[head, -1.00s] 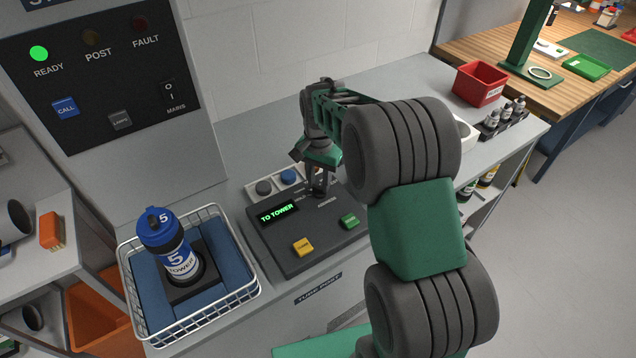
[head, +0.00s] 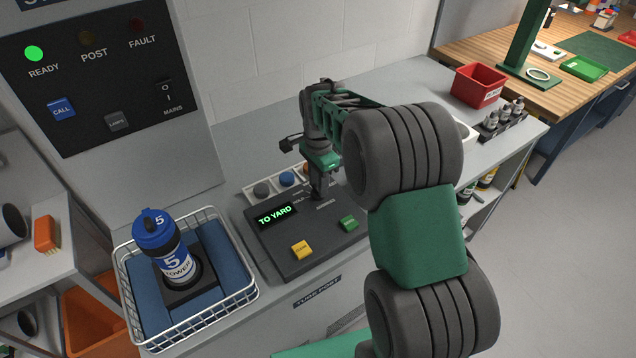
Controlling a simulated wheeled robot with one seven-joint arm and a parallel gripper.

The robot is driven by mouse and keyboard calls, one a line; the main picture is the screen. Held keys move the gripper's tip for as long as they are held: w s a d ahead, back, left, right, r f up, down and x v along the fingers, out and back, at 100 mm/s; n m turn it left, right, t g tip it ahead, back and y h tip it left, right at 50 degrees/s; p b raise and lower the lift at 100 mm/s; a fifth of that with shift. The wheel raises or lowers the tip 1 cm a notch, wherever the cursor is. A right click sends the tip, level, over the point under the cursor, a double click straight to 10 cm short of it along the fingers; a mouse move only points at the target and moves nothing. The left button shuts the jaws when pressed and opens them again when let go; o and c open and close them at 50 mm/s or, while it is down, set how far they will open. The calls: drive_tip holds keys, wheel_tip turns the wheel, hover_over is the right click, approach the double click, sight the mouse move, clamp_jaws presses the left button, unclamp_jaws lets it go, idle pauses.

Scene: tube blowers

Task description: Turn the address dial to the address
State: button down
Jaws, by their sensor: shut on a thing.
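A dark address console (head: 285,259) lies on the grey counter. Its green display (head: 276,215) reads "TO YARD". My gripper (head: 317,194) points down at the console's upper right part and is shut on the address dial, which its fingers mostly hide. A blue and white carrier (head: 165,243) marked "5" and "TOWER" stands in a wire basket (head: 126,297) left of the console.
The console has a yellow button (head: 301,250) and a green button (head: 348,223). Colored caps sit in a white tray (head: 250,194) behind it. A panel (head: 95,85) at upper left shows a lit green READY lamp (head: 34,54). A red bin (head: 479,86) stands at the right.

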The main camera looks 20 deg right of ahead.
drive_tip(key=shift+r, duration=0.1)
drive_tip(key=c, duration=1.1)
unclamp_jaws()
wheel_tip(320, 180, up, 7)
drive_tip(key=shift+f+b, duration=0.1)
drive_tip(key=shift+b, duration=0.45)
drive_tip(key=shift+r, duration=0.45)
